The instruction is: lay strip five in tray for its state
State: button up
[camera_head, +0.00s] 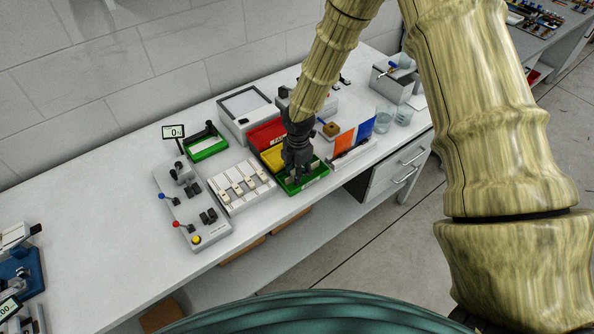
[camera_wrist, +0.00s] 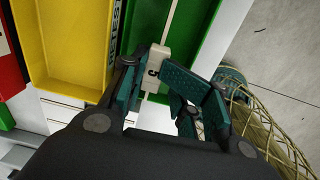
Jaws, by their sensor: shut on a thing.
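My gripper (camera_head: 297,178) points down over the green tray (camera_head: 313,183) at the front of a row of trays. In the wrist view its fingers (camera_wrist: 155,72) are shut on the pale tab of a strip (camera_wrist: 155,62) that bears a dark mark like a 5. The thin strip runs up from the tab over the green tray (camera_wrist: 205,50). I cannot tell whether the strip touches the tray floor. The yellow tray (camera_head: 272,157) and the red tray (camera_head: 265,135) lie behind the green one. The yellow tray shows left in the wrist view (camera_wrist: 70,40).
A white rack (camera_head: 240,187) with several strips stands left of the trays. Orange and blue panels (camera_head: 345,140) stand close on the right.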

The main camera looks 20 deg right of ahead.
jog(key=shift+f, duration=0.35)
jog(key=o, duration=1.3)
jog(key=shift+c, duration=0.2)
jog(key=shift+r, duration=0.55)
notch_tip(320, 180, up, 12)
jog(key=b, duration=0.4)
jog(key=shift+s, duration=0.2)
jog(key=shift+r, duration=0.1)
jog(key=shift+d, duration=0.1)
